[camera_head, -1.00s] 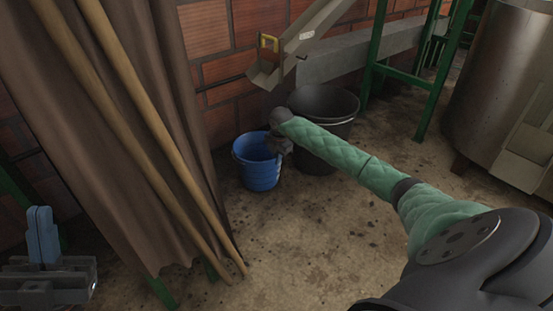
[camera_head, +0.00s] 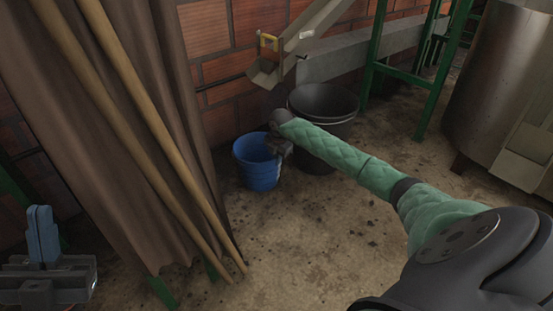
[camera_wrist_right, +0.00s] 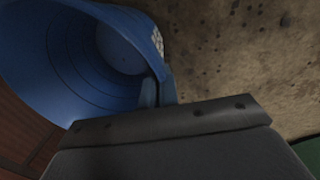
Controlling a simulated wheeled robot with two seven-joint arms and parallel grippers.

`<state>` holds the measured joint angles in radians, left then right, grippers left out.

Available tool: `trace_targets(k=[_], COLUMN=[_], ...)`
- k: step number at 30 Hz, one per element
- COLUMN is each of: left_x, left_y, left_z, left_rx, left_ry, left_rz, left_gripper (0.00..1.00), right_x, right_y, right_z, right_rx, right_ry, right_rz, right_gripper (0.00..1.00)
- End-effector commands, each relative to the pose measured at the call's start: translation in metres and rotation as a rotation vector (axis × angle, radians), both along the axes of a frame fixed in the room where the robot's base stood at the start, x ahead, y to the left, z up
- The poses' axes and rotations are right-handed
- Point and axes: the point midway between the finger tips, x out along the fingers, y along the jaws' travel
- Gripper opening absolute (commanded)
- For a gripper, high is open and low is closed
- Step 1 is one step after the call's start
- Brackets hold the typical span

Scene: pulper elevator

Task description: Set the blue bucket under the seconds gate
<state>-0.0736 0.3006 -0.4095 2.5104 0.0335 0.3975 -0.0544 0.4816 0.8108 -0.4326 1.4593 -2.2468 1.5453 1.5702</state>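The blue bucket (camera_head: 257,174) stands on the floor near the brick wall, left of a large black tub. My right gripper (camera_head: 282,146) is at the bucket's right rim. In the right wrist view its blue fingers (camera_wrist_right: 158,91) are close together with the bucket's wall (camera_wrist_right: 45,60) between them, so it looks shut on the rim. The bucket looks empty inside. A metal chute with a yellow-handled gate (camera_head: 268,42), which looks like the seconds gate, ends above and behind the bucket. My left gripper (camera_head: 43,236) is at the lower left, its fingers together and empty.
A brown curtain (camera_head: 120,130) and two wooden poles (camera_head: 150,115) stand at left. A green frame (camera_head: 435,95) and a metal drum (camera_head: 500,80) are at right. The front floor is clear.

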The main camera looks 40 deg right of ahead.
Motion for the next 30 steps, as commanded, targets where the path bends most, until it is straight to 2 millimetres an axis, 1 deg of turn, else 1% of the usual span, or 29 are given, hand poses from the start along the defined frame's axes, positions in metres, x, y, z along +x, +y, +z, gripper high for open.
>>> trace_targets(k=[3, 7, 8, 18, 23, 26, 30], left_x=[0.0, 0.0, 0.0, 0.0, 0.0, -0.001, -0.004], left_y=[0.0, 0.0, 0.0, 0.0, 0.0, 0.002, 0.004], left_z=[0.0, 0.0, 0.0, 0.0, 0.0, -0.008, -0.03], left_rx=[0.0, 0.001, 0.001, 0.0, 0.005, 0.023, 0.052], left_ry=[0.0, 0.0, 0.0, -0.001, 0.012, 0.039, 0.102], left_rz=[0.0, 0.0, 0.0, -0.002, -0.007, -0.012, -0.025], left_gripper=[0.0, 0.0, 0.0, 0.0, 0.0, 0.0, 0.0], right_x=[0.0, 0.0, 0.0, 0.0, 0.0, -0.001, -0.002], right_y=[0.0, 0.0, 0.0, 0.0, 0.0, -0.001, -0.001], right_z=[-0.002, -0.001, -0.001, -0.002, 0.004, 0.009, 0.016], right_rx=[0.0, 0.0, 0.0, 0.0, 0.0, -0.001, -0.001], right_ry=[-0.001, -0.001, -0.001, 0.0, 0.0, 0.0, 0.0], right_rz=[0.0, 0.0, 0.0, 0.0, 0.0, 0.0, 0.0], right_gripper=[0.0, 0.26, 0.28, 0.28, 0.28, 0.28, 0.28])
